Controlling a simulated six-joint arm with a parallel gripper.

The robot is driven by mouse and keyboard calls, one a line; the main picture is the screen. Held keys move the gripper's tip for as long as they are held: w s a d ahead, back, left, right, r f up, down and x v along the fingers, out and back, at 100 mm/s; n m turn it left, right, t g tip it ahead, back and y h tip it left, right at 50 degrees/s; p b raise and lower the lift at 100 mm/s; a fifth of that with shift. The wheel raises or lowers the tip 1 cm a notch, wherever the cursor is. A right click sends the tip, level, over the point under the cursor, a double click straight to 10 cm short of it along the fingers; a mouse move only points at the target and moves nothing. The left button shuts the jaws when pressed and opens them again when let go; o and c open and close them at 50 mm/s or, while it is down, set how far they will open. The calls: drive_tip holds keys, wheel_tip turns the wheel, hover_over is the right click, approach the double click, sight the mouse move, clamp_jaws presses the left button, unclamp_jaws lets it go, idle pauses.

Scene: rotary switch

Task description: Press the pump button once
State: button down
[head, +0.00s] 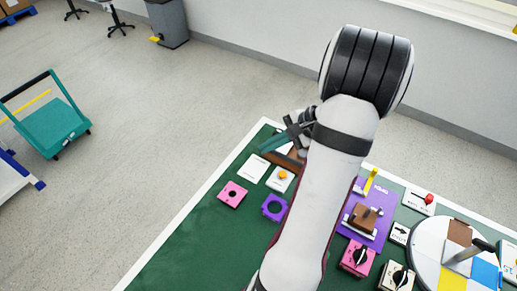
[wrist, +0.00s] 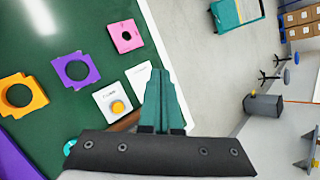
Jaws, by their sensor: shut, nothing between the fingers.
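A round orange-yellow button sits on a small white plate with faint lettering; I take it as the pump button (head: 283,175). It also shows in the wrist view (wrist: 117,107), just left of my fingers. My gripper (head: 266,148) is shut and empty, its teal fingers pressed together. In the head view its tips lie a little beyond and left of the button; its height above the board is hard to judge. In the wrist view the closed fingertips (wrist: 160,74) point up the picture, toward the board's edge, apart from the button. Nothing covers the button.
A blank-looking white card (head: 256,168), a pink plate (head: 233,194) and a purple ring plate (head: 274,207) lie nearby on the green board (head: 190,250). A purple panel with a lever (head: 380,195), pink knob box (head: 358,257) and large dial (head: 430,245) stand right of my arm.

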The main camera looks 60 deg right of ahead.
drive_tip(key=m+t+h, duration=0.1)
drive_tip(key=m, duration=0.1)
hover_over(287, 174)
wheel_tip(287, 174, down, 2)
drive_tip(key=shift+f, duration=0.15)
drive_tip(key=shift+f, duration=0.1)
drive_tip(key=shift+f, duration=4.3)
drive_tip(key=shift+f, duration=0.1)
drive_tip(key=shift+f, duration=0.3)
drive_tip(key=shift+f, duration=0.4)
drive_tip(key=shift+r, duration=0.85)
